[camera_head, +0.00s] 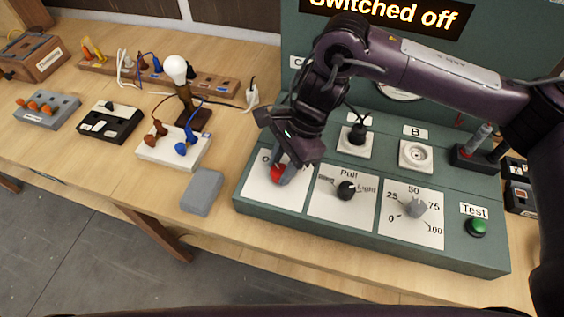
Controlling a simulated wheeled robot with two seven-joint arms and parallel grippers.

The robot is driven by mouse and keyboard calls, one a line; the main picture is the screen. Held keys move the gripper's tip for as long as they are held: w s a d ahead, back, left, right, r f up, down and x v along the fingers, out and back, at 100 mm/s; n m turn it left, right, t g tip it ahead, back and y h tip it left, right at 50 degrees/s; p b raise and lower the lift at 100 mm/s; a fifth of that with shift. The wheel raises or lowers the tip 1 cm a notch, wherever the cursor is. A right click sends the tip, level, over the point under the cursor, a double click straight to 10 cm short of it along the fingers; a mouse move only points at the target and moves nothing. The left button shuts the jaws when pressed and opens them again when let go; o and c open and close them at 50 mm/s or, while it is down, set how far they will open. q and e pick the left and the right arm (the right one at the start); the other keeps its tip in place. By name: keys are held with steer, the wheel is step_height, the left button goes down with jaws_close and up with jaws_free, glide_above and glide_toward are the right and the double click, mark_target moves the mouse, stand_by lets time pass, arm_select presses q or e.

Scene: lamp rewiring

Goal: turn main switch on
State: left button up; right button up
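The red main switch (278,173) sits on the white plate at the left end of the green control panel (350,222). My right gripper (284,174) is directly over this switch, with a finger against or just beside its knob. How far its fingers are apart is hidden by the gripper body. The display (388,14) at the top reads "Switched off". My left gripper is not in view.
A black pull knob (346,189), a grey dial (415,208) and a green test button (476,227) are to the right on the panel. A grey block (202,191) lies left of the panel. A bulb (176,68) stands among wired boxes at the left.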

steer(key=shift+c, duration=1.1)
